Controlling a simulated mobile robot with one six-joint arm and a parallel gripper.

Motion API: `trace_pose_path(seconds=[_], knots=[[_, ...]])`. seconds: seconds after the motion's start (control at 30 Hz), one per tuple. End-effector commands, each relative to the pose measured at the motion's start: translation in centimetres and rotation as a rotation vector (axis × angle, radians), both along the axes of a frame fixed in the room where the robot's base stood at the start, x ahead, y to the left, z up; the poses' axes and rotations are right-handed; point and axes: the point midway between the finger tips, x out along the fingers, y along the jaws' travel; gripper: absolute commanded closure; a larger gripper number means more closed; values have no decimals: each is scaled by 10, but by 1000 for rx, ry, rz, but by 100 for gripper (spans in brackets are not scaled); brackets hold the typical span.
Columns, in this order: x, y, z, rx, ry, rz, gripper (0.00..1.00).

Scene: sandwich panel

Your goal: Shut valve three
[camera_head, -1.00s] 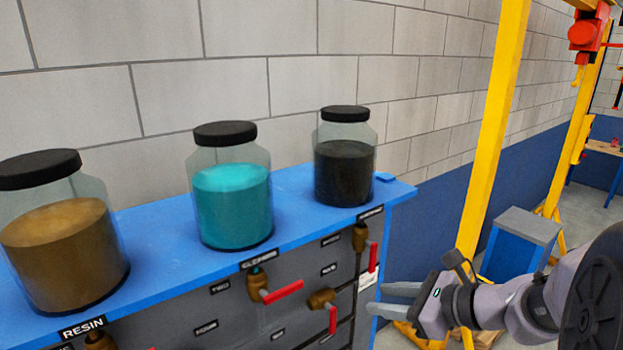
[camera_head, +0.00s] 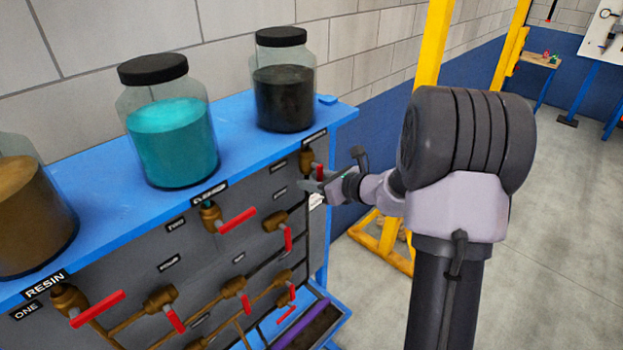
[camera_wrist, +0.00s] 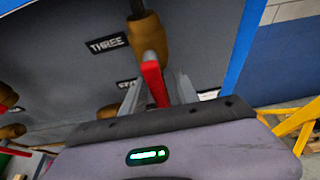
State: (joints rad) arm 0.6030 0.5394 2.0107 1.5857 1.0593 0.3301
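Valve three is at the panel's upper right, below the black jar. Its brass body (camera_head: 306,160) and red handle (camera_head: 319,171) show in the head view. In the wrist view the brass body (camera_wrist: 148,38) is beside the label THREE (camera_wrist: 108,44), and the red handle (camera_wrist: 155,82) points towards me. My gripper (camera_head: 309,187) is at this valve. In the wrist view my gripper (camera_wrist: 158,92) has one finger on each side of the handle, with gaps visible, so it looks open around it. The finger ends are partly hidden; I cannot tell whether they touch the handle.
Other red-handled valves are close by, including one below (camera_head: 287,238) and the one under the teal jar (camera_head: 237,220). Jars of teal (camera_head: 172,145) and black (camera_head: 284,98) stand on the blue top (camera_head: 108,219). A yellow frame (camera_head: 432,45) stands right of the panel.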

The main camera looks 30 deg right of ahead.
Motion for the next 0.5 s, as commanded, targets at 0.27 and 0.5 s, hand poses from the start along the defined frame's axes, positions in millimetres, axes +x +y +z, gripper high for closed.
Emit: trace_pose_path(seconds=[0.27,0.5], knots=[[6,3,-2,0,0,1,64],[5,2,-2,-1,0,1,97]])
